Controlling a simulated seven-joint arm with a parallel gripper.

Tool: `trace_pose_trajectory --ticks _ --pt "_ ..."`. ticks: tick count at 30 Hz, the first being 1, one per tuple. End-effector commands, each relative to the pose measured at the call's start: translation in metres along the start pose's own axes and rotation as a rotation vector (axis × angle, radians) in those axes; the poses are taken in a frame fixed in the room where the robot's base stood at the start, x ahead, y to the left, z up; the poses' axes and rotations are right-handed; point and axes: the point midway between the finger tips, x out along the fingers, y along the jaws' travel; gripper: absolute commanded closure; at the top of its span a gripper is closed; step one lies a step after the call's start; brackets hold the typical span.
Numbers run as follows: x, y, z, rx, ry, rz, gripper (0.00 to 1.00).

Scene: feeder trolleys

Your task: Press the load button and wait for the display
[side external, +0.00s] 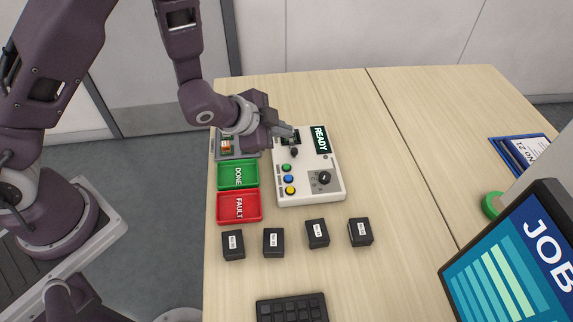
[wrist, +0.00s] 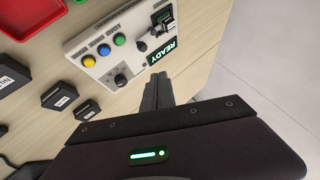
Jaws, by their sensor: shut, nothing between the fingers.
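The white console (side external: 307,192) stands on the wooden table; it also shows in the wrist view (wrist: 100,72). Green (side external: 286,167), blue (side external: 288,179) and yellow (side external: 290,190) buttons sit in a row. In the wrist view the small label by the green button (wrist: 119,39) seems to read LOAD. My gripper (side external: 291,132) is shut and empty over the far end of the console, away from the buttons. In the wrist view its fingertips (wrist: 157,82) appear close to the display; their height is unclear.
The console also has a large black knob (side external: 325,177), a small black knob (side external: 294,152) and a dark fixture under my gripper. Beside it are a green DONE tray (side external: 223,175), a red FAULT tray (side external: 222,207) and a grey tray. Several black boxes stand in front.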

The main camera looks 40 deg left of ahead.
Motion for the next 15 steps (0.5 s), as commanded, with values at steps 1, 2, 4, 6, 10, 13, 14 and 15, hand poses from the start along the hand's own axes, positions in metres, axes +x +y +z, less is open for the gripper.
trace_pose_trajectory --ticks 1,2,4,6,10,13,14,15 --pt "0.000 0.000 0.000 -0.001 -0.001 0.000 1.00" --pt "0.000 0.000 0.000 -0.001 -0.001 0.000 1.00" --pt "0.001 0.000 0.000 -0.002 -0.001 0.000 1.00" --pt "0.003 0.002 0.002 -0.002 -0.003 0.001 1.00" --pt "0.012 0.009 0.009 -0.002 -0.005 0.002 1.00" --pt "0.022 0.017 0.017 -0.002 -0.006 0.003 1.00" --pt "0.026 0.019 0.019 -0.002 -0.005 0.003 1.00" --pt "0.030 0.022 0.023 -0.003 -0.007 0.003 1.00"
